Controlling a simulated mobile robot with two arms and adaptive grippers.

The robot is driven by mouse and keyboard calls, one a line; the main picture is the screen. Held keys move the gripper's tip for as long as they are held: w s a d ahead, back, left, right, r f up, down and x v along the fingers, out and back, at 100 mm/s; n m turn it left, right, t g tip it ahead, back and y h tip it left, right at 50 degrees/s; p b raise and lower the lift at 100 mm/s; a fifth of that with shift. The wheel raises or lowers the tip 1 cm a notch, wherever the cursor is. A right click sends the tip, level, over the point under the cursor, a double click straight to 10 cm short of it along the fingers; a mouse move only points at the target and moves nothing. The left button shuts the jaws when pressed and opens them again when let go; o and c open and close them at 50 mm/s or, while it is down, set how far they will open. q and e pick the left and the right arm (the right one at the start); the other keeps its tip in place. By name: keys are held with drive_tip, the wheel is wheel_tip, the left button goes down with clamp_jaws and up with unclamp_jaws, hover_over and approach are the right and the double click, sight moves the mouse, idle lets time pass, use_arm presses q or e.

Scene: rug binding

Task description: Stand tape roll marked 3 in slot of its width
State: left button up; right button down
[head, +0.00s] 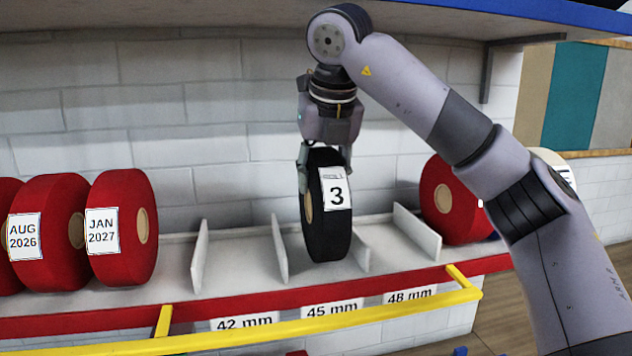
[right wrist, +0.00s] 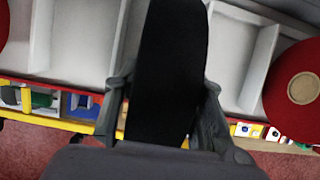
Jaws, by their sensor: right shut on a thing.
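The black tape roll (head: 326,225) carries a white label with a 3 and is upright. My right gripper (head: 325,160) is shut on the top of the roll; in the right wrist view the roll (right wrist: 168,70) stands between its two fingers (right wrist: 163,118). The roll's lower part is between the two dividers of the slot over the 45 mm label (head: 333,308). I cannot tell whether it touches the shelf floor. The 42 mm slot (head: 240,268) on its left and the 48 mm slot (head: 388,242) on its right are empty. My left gripper is not in view.
Several red rolls, two labelled AUG 2026 (head: 25,232) and JAN 2027 (head: 102,231), stand left of the slots. Another red roll (head: 440,200) stands right of them. Thin white dividers (head: 200,258) separate the slots. A yellow rail (head: 300,327) runs along the front; a blue shelf (head: 220,12) hangs above.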

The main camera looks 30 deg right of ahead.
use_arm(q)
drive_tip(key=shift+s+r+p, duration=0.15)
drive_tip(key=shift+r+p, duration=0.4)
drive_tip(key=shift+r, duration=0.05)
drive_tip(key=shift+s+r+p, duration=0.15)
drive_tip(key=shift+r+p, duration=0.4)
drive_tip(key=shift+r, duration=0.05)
use_arm(e)
drive_tip(key=w+f, duration=0.1)
drive_tip(key=w+d+f, duration=0.1)
drive_tip(key=w, duration=0.1)
drive_tip(key=shift+f, duration=0.25)
drive_tip(key=c, duration=1.5)
unclamp_jaws()
drive_tip(key=shift+f, duration=0.1)
drive_tip(key=shift+o, duration=1.3)
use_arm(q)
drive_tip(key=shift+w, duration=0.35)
use_arm(e)
drive_tip(key=shift+o, duration=1)
